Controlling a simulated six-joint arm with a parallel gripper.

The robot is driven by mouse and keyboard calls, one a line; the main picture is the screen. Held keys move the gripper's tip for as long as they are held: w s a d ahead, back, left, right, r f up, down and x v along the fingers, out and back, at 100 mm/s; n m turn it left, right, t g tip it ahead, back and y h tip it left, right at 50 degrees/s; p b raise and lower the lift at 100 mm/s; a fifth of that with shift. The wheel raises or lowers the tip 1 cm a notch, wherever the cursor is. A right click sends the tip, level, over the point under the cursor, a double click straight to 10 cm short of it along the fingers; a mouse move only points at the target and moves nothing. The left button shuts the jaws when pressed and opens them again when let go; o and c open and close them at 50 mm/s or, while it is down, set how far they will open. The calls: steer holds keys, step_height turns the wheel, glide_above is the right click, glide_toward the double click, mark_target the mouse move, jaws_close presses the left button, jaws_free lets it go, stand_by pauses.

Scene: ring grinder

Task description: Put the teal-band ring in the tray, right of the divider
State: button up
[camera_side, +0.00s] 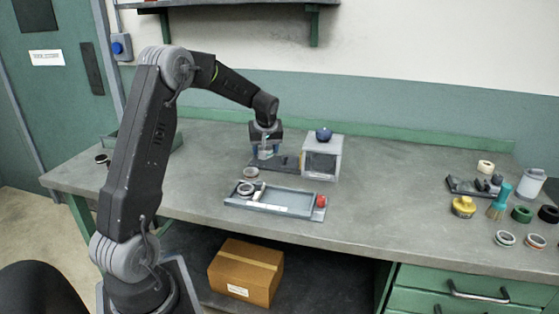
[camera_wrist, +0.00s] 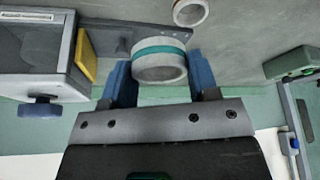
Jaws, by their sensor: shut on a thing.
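The teal-band ring (camera_wrist: 160,65) is pale grey with a teal stripe. It sits between the blue fingers of my gripper (camera_wrist: 162,80) in the wrist view, and the gripper is shut on it. In the side view my gripper (camera_side: 266,153) is over the grinder's dark base plate, left of the housing; the ring is small and mostly hidden there. I cannot tell whether the ring touches the base. The tray (camera_side: 284,209) lies in front of it. A ring (camera_side: 246,188) is in the tray's left part; the wider right part looks empty.
The grinder housing (camera_side: 322,158) with a blue knob stands close right of my gripper. A loose ring (camera_side: 251,172) lies behind the tray. A red object (camera_side: 321,201) is at the tray's right end. Several rings, a yellow pot (camera_side: 463,206) and a bottle (camera_side: 531,184) stand far right.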

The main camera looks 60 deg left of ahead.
steer(key=s+d+r, duration=0.1)
steer(key=s+d, duration=0.4)
steer(key=s, duration=0.3)
glide_above(285, 199)
steer(key=s, duration=0.1)
steer(key=shift+n, duration=0.4)
steer(key=f, duration=0.6)
steer(key=shift+d+f, duration=0.1)
steer(key=shift+d, duration=0.25)
steer(key=shift+w+d+f, duration=0.3)
steer(key=shift+w+f, duration=0.05)
steer(key=shift+w, duration=0.05)
steer(key=shift+f, duration=1.95)
steer(key=shift+f, duration=0.1)
steer(key=o, duration=1)
